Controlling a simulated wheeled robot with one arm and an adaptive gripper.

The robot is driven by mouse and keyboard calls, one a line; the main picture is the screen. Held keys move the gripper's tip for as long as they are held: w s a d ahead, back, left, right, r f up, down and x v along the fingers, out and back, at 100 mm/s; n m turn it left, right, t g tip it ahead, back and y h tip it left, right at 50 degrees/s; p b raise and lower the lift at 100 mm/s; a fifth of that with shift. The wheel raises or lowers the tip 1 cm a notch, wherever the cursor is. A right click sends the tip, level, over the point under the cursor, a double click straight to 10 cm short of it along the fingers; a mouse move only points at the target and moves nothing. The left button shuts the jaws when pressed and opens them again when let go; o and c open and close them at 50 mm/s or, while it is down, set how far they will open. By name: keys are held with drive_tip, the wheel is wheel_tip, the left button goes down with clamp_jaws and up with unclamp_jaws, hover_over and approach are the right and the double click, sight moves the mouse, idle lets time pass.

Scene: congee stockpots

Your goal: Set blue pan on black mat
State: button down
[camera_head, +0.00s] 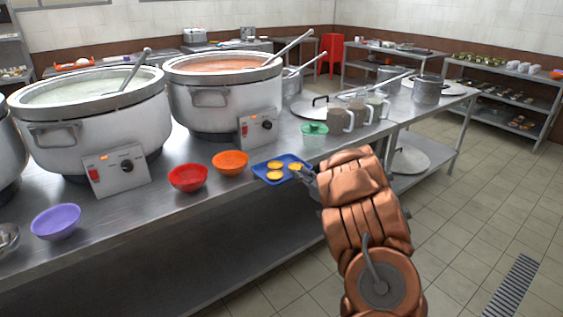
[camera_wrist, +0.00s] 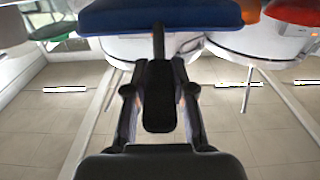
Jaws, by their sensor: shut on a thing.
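The blue pan (camera_head: 262,172) is a shallow rectangular tray with 3 round yellow pieces on it. In the head view it shows at the front edge of the steel counter, right of the orange bowl. My gripper (camera_head: 308,174) is shut on its right edge. In the wrist view the blue pan (camera_wrist: 160,14) spans the top, with my gripper's fingers (camera_wrist: 158,45) closed at its rim. Whether the pan touches the counter or hangs just above it, I cannot tell. I make out no black mat in either view.
Orange (camera_head: 230,163), red (camera_head: 188,177) and purple (camera_head: 56,222) bowls line the counter's front (camera_head: 150,205). Two large stockpots (camera_head: 95,115) (camera_head: 222,98) stand behind. A green bowl (camera_head: 314,130) and several mugs (camera_head: 357,110) stand behind the pan. Tiled floor is clear at right.

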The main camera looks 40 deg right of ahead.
sight(281, 167)
drive_tip(key=w, duration=1.2)
drive_tip(key=shift+w+f+b, duration=0.1)
drive_tip(key=shift+f+b, duration=0.25)
drive_tip(key=shift+b, duration=0.25)
drive_tip(key=c, duration=1)
unclamp_jaws()
